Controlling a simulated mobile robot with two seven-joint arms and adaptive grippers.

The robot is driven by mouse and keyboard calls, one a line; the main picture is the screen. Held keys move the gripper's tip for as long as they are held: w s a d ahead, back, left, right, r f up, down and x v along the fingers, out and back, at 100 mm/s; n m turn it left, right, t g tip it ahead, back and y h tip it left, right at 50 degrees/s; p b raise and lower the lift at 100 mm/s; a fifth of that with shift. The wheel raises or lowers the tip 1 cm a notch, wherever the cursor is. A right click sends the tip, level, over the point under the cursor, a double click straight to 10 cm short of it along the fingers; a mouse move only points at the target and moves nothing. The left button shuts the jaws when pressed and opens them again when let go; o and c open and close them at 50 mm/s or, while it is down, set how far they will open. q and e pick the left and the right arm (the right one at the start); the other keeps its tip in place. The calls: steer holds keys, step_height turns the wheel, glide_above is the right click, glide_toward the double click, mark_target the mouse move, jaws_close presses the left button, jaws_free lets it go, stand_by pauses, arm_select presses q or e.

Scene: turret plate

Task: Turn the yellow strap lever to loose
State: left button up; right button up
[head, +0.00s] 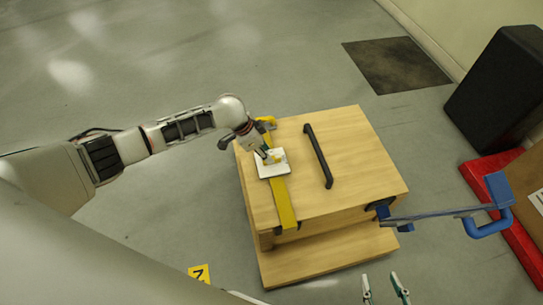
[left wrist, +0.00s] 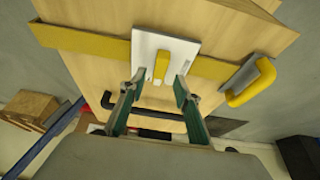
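A white square plate (head: 281,169) sits on a yellow strap (head: 284,206) that runs across the top of a wooden box. The short yellow lever (left wrist: 161,68) stands on the plate in the left wrist view, lying crosswise to the strap. In the head view my left gripper partly hides the lever. My left gripper (left wrist: 159,79) is open, with one fingertip on each side of the lever; I cannot tell whether either touches it. It also shows over the plate in the head view (head: 265,155). My right gripper (head: 383,286) is open and empty at the bottom edge.
The wooden box (head: 354,136) carries a black bar handle (head: 318,157) right of the plate. A yellow hooked handle (head: 266,121) is at the strap's far end. A blue-handled bar (head: 440,215) juts out at the right. A black case (head: 497,90) stands farther right.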

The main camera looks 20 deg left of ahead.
arm_select(q)
steer(key=b+x, duration=0.1)
steer(key=x, duration=0.2)
steer(key=shift+f, duration=0.4)
steer(key=shift+d+f, duration=0.1)
steer(key=shift+d, duration=0.05)
steer(key=shift+w, duration=0.1)
arm_select(e)
steer(key=shift+w+a+r, duration=0.3)
steer(key=shift+w+r, duration=0.05)
arm_select(q)
jaws_close()
arm_select(e)
steer(key=shift+f, duration=0.1)
steer(key=shift+r, duration=0.2)
